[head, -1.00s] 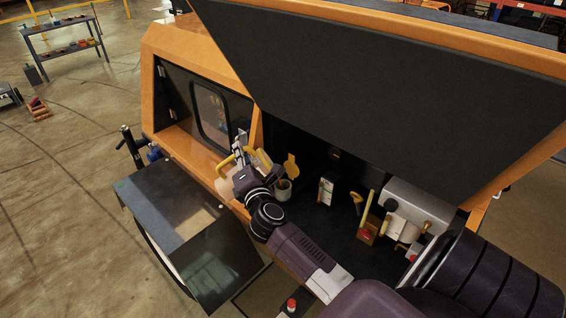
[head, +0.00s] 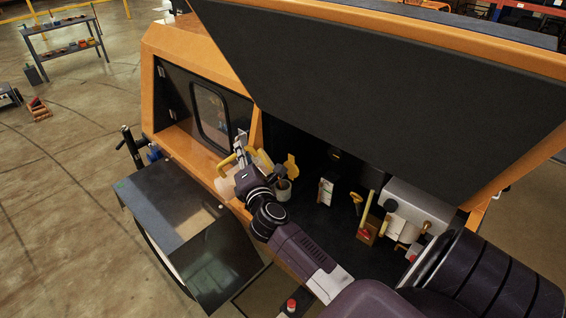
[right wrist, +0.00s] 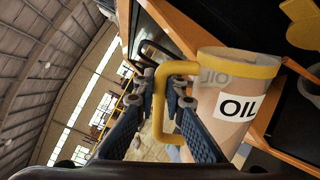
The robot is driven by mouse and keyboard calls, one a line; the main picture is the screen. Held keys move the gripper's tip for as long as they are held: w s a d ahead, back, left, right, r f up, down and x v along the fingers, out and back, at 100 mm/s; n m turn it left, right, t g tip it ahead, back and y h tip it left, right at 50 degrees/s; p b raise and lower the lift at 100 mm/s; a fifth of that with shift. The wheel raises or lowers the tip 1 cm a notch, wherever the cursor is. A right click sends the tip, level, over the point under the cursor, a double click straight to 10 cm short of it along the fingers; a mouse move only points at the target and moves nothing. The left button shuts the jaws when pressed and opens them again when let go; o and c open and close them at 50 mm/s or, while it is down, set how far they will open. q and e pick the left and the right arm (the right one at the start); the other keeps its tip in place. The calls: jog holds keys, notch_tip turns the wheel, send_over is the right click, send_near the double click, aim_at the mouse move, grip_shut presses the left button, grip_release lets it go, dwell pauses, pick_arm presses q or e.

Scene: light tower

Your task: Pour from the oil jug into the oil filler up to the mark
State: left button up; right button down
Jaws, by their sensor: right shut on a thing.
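The oil jug (right wrist: 225,105) is tan with a yellow rim, a yellow handle and an OIL label. In the right wrist view it is beside my right gripper (right wrist: 160,96), whose fingers are shut on the handle. In the head view the right gripper (head: 244,168) is over the orange machine's edge, with the pale jug (head: 225,188) partly hidden by it. A pale, cup-like neck (head: 284,193), seemingly the oil filler, stands in the bay just right of the gripper. A dark part sits over its mouth, so the mark and oil level cannot be seen. My left gripper is not in view.
The raised black hood (head: 390,80) hangs over the bay. A yellow flap (head: 291,166) stands behind the neck. A white box (head: 326,191), a yellow-handled part (head: 367,212) and a grey tank (head: 418,205) are to the right.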

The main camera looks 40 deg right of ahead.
jog(key=shift+a+r, duration=0.15)
jog(key=shift+s+d+r+m, duration=0.15)
jog(key=shift+d+m, duration=0.15)
jog(key=shift+d, duration=0.15)
dwell(1.1)
jog(key=shift+a, duration=0.2)
jog(key=shift+d, duration=0.1)
